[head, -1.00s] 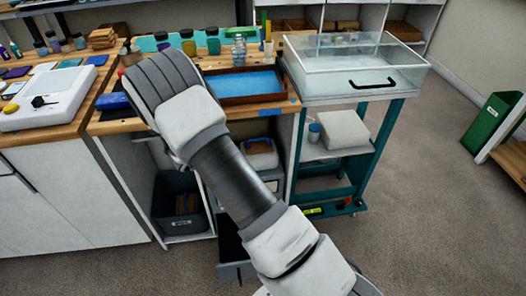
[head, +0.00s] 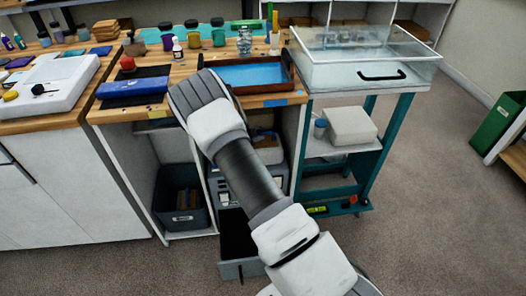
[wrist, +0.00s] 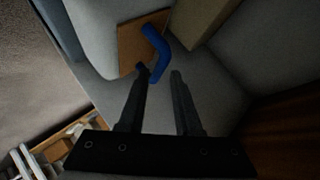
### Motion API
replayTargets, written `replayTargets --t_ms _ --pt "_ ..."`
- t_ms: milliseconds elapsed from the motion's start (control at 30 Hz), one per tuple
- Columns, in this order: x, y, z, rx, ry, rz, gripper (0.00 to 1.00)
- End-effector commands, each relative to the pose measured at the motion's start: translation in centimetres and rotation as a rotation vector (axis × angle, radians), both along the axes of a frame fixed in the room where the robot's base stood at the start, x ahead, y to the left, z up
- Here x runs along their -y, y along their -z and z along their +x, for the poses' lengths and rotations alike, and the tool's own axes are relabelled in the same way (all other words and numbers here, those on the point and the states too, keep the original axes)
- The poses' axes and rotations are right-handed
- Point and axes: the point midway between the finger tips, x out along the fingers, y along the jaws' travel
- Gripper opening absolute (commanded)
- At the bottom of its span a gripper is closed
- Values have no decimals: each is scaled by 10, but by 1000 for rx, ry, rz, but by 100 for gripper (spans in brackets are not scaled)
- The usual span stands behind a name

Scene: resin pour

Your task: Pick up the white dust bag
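In the head view, a whitish item (head: 268,155) with brown on top shows partly behind my arm, under the bench. My gripper is hidden there.
The bench (head: 185,72) holds a blue-lined tray (head: 286,87), jars and a blue item. An open drawer (head: 243,268) juts out below. A dark bin (head: 180,216) stands left in the cabinet. A teal cart (head: 383,150) with a white block (head: 350,127) stands right.

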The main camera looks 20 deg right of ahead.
Motion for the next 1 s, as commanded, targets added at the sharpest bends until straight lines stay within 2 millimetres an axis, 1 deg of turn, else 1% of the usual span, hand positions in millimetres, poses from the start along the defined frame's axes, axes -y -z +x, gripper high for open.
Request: replayTargets --t_ms 33,200,300,500,567,600,700,1000 --pt "7 11 3 -1 2 -1 32" --pt "22 20 14 0 2 0 32" --pt "26 22 17 -1 0 0 32" --pt "26 21 17 -1 0 0 32" --pt "26 21 17 -1 0 0 24" --pt "26 21 17 -1 0 0 16" --pt "25 21 17 -1 0 0 0" --pt "25 21 17 -1 0 0 0"
